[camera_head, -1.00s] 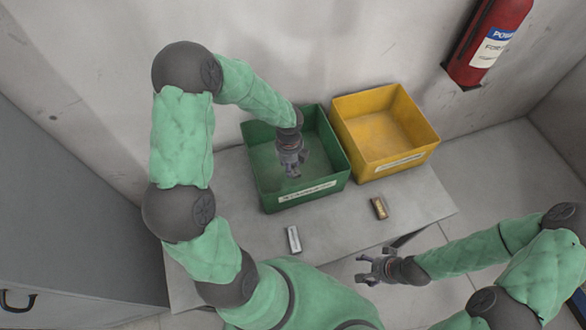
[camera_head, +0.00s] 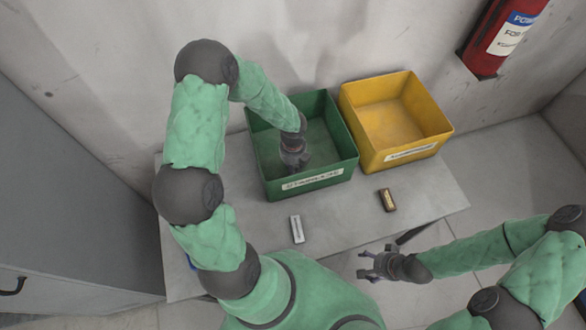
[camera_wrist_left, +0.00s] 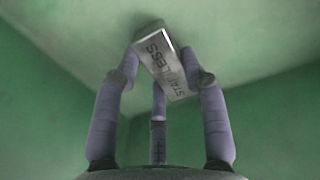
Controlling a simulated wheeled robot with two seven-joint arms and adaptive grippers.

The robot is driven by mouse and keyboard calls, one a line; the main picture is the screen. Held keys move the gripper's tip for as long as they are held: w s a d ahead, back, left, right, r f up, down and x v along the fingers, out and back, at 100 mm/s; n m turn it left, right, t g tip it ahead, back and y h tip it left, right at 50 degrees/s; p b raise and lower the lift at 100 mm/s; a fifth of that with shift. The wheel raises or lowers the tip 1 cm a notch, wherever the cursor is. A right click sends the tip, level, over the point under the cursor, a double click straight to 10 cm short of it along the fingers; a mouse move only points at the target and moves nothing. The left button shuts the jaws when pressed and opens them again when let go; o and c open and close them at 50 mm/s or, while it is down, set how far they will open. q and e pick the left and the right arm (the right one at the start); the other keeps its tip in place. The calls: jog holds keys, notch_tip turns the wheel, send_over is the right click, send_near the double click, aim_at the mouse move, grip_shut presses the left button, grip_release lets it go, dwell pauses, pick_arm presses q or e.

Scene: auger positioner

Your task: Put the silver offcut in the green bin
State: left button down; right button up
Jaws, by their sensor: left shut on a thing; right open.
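My left gripper (camera_head: 293,167) is down inside the green bin (camera_head: 275,188). It is shut on a silver offcut (camera_wrist_left: 168,62), a small metal block with "STAINLESS" on its face. In the left wrist view the block sits tilted between the fingertips, with green bin walls around it. In the head view the gripper hides the held block. Another silver offcut (camera_head: 297,229) lies on the table in front of the green bin. My right gripper (camera_head: 369,264) is open and empty, in front of the table at the right.
A yellow bin (camera_head: 405,155) stands right of the green bin. A brown block (camera_head: 387,200) lies in front of it on the grey table (camera_head: 345,222). A red fire extinguisher (camera_head: 492,45) is on the back wall. The table between the two loose blocks is clear.

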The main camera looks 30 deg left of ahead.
pick_arm(q)
jog(key=shift+f, duration=0.55)
jog(key=shift+r, duration=0.1)
jog(key=c, duration=0.7)
grip_release()
notch_tip(320, 180, up, 12)
jog(key=p, duration=0.6)
